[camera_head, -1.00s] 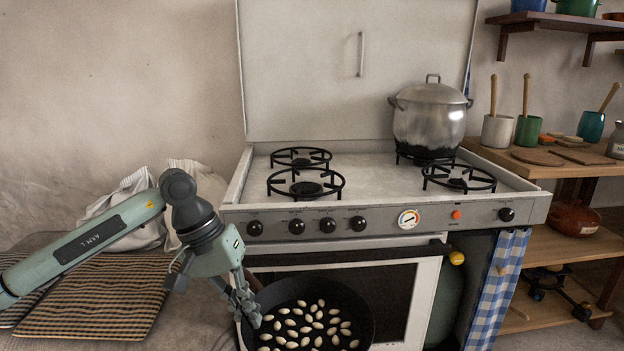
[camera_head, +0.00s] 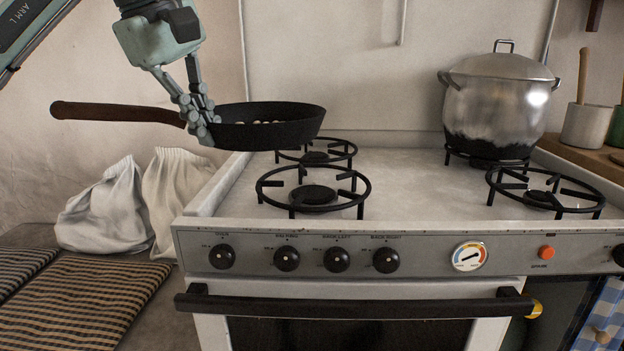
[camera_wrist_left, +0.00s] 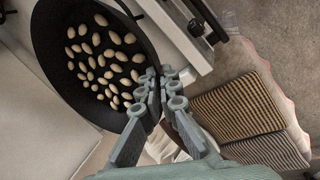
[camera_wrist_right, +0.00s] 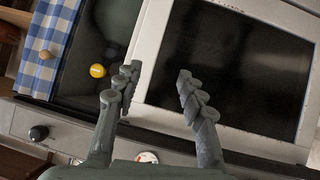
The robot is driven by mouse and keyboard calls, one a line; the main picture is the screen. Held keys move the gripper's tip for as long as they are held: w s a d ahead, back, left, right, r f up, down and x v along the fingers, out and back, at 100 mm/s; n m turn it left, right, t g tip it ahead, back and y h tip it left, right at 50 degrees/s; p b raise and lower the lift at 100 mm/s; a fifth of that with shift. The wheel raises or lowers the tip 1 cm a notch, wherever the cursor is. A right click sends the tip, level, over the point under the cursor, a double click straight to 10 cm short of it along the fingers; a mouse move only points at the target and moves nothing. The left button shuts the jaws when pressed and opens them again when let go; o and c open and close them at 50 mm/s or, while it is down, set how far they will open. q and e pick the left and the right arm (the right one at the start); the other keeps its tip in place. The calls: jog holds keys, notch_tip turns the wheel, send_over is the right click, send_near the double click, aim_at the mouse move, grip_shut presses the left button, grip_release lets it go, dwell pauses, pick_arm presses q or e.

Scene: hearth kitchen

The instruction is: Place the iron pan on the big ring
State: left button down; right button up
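The iron pan (camera_head: 265,127), black with a brown handle (camera_head: 110,112), is held level in the air above the left side of the stove. My left gripper (camera_head: 200,125) is shut on the pan's handle close to the bowl. The left wrist view shows the pan (camera_wrist_left: 48,45) with several pale oval pieces (camera_wrist_left: 105,60) inside. The front left ring (camera_head: 313,195) is below and right of the pan, and looks larger than the back left ring (camera_head: 316,152). A right ring (camera_head: 545,192) is free. My right gripper (camera_wrist_right: 155,95) is open and empty in front of the oven door.
A lidded metal pot (camera_head: 497,105) stands on the back right ring. The raised stove lid (camera_head: 320,60) is behind the rings. White sacks (camera_head: 105,215) and striped mats (camera_head: 85,300) lie on the left. The oven handle bar (camera_head: 355,305) sticks out in front.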

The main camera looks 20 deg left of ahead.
pick_arm(q)
jog(key=w+d+f, duration=0.2)
jog(key=w, duration=0.1)
jog(key=w+d+f, duration=0.2)
jog(key=w, duration=0.1)
jog(key=w+d+f, duration=0.2)
jog(key=w, duration=0.1)
jog(key=shift+w+f, duration=0.25)
jog(key=shift+w, duration=0.1)
jog(key=shift+f, duration=0.2)
notch_tip(320, 180, down, 3)
jog(key=shift+a+f+b, duration=0.1)
jog(key=shift+b, duration=0.2)
jog(key=shift+f, duration=0.15)
pick_arm(e)
jog(key=shift+w+a+r+t+y, duration=0.3)
jog(key=shift+a+r+t, duration=0.15)
jog(key=shift+r, duration=0.2)
jog(key=shift+w+a+r+t+y, duration=0.2)
jog(key=shift+w+a+r+t, duration=0.15)
jog(key=shift+a+r, duration=0.25)
jog(key=shift+r, duration=0.1)
pick_arm(q)
jog(key=c, duration=2.2)
grip_release()
jog(key=shift+f, duration=0.2)
jog(key=o, duration=0.5)
jog(key=shift+s, duration=0.1)
pick_arm(e)
jog(key=shift+a, duration=0.1)
